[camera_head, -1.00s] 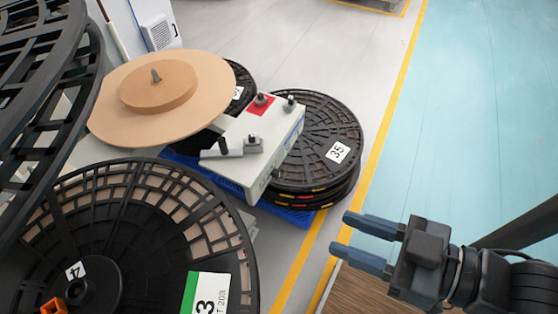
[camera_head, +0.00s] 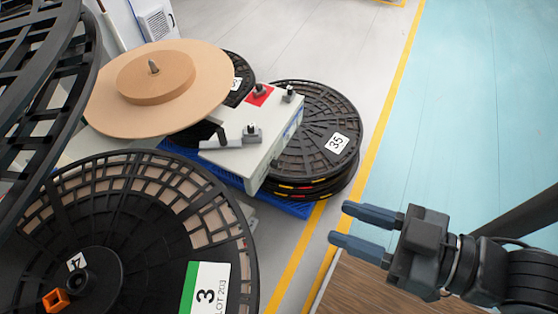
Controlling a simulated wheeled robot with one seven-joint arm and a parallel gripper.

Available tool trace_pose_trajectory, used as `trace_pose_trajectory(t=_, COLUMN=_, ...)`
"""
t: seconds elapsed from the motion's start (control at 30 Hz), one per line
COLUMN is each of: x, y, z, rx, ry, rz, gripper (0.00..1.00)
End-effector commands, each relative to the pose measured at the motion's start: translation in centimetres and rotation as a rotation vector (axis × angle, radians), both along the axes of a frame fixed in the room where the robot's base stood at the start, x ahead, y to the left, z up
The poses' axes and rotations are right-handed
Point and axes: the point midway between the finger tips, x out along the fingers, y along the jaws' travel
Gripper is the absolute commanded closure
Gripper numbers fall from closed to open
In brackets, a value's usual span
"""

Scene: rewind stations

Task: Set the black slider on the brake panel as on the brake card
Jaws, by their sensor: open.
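A pale box (camera_head: 265,158), which looks like the brake panel, sits in the middle of the picture beside the tan disc. A small dark knob on a plate (camera_head: 251,131) stands near its front, with a grey lever just left of it. I cannot tell which one is the black slider. No brake card can be made out. My gripper (camera_head: 352,224) is at the lower right, open and empty, pointing left, well apart from the panel.
Stacked black reels (camera_head: 318,125) marked 35 lie on a blue pallet (camera_head: 291,209) right of the panel. A tan disc (camera_head: 112,103) is at its left. A large black reel (camera_head: 140,232) fills the lower left. The blue floor (camera_head: 470,110) at right is clear.

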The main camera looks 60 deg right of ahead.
Motion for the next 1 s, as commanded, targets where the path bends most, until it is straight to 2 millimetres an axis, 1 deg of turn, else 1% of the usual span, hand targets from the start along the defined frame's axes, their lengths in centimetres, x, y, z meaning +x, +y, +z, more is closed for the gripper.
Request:
trace_pose_trajectory(t=0.43, x=0.0, y=0.0, z=0.0, rx=0.000, ry=0.000, rz=0.000, gripper=0.59)
trace_pose_trajectory(t=0.5, x=0.0, y=-0.1, z=-0.2, rx=-0.001, ry=-0.002, rz=0.000, gripper=0.52)
trace_pose_trajectory(t=0.57, x=0.2, y=-0.3, z=-1.0, rx=-0.006, ry=-0.008, rz=0.003, gripper=0.51)
trace_pose_trajectory(t=0.67, x=1.0, y=-1.7, z=-4.1, rx=-0.024, ry=-0.034, rz=0.011, gripper=0.51)
trace_pose_trajectory(t=0.77, x=2.5, y=-4.3, z=-9.0, rx=-0.049, ry=-0.080, rz=0.022, gripper=0.51)
trace_pose_trajectory(t=0.8, x=3.3, y=-5.6, z=-11.2, rx=-0.058, ry=-0.102, rz=0.026, gripper=0.51)
trace_pose_trajectory(t=0.87, x=4.7, y=-7.7, z=-14.2, rx=-0.065, ry=-0.134, rz=0.032, gripper=0.51)
trace_pose_trajectory(t=0.9, x=5.7, y=-9.2, z=-16.1, rx=-0.069, ry=-0.153, rz=0.034, gripper=0.51)
trace_pose_trajectory(t=0.97, x=7.2, y=-11.3, z=-18.7, rx=-0.070, ry=-0.181, rz=0.037, gripper=0.51)
trace_pose_trajectory(t=1.0, x=8.2, y=-12.7, z=-20.3, rx=-0.068, ry=-0.198, rz=0.039, gripper=0.51)
